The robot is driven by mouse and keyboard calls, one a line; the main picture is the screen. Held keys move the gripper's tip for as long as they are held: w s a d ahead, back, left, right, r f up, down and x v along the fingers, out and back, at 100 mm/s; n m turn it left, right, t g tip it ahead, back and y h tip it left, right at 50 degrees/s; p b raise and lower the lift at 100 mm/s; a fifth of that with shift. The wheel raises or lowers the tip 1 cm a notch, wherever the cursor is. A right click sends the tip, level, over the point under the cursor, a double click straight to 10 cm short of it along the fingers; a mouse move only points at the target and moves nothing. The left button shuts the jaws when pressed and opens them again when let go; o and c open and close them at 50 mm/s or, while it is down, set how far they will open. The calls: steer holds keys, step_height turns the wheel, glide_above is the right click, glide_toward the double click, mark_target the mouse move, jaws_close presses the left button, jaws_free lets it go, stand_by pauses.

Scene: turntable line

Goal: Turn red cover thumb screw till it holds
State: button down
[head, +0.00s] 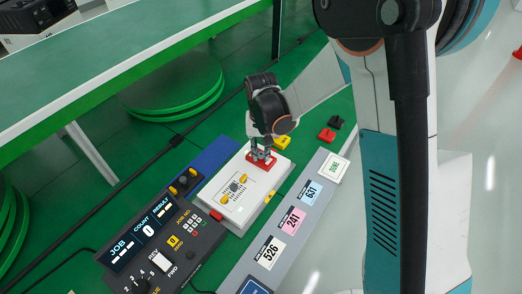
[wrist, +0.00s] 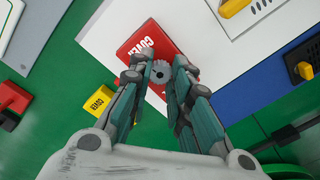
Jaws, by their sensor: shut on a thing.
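The red cover (head: 262,164) sits on the upper end of the white box (head: 222,207). In the wrist view the red cover (wrist: 140,36) carries the word COVER and lies under my fingers. A grey, toothed thumb screw (wrist: 159,71) stands on it, between my fingertips. My gripper (head: 263,153) points down at the red cover. In the wrist view my gripper (wrist: 160,72) is shut on the thumb screw, with one finger on each side. The fingers hide part of the cover, and the screw's lower end is hidden.
A yellow cover (head: 282,142), a red piece (head: 327,134) and a black piece (head: 336,122) lie beyond the box on the green surface. A dark control panel (head: 150,262) stands left of the box. A grey strip (head: 245,272) with number cards and a DONE label runs along its right.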

steer(key=m, duration=0.5)
steer(key=shift+m, duration=0.4)
steer(key=m, duration=0.4)
steer(key=shift+w, duration=0.1)
steer(key=m, duration=0.4)
steer(key=shift+r+m+b, duration=0.1)
steer(key=shift+m+b, duration=0.25)
steer(key=shift+m, duration=0.05)
steer(key=m, duration=0.4)
steer(key=shift+m, duration=0.4)
steer(key=c, duration=1.4)
jaws_free()
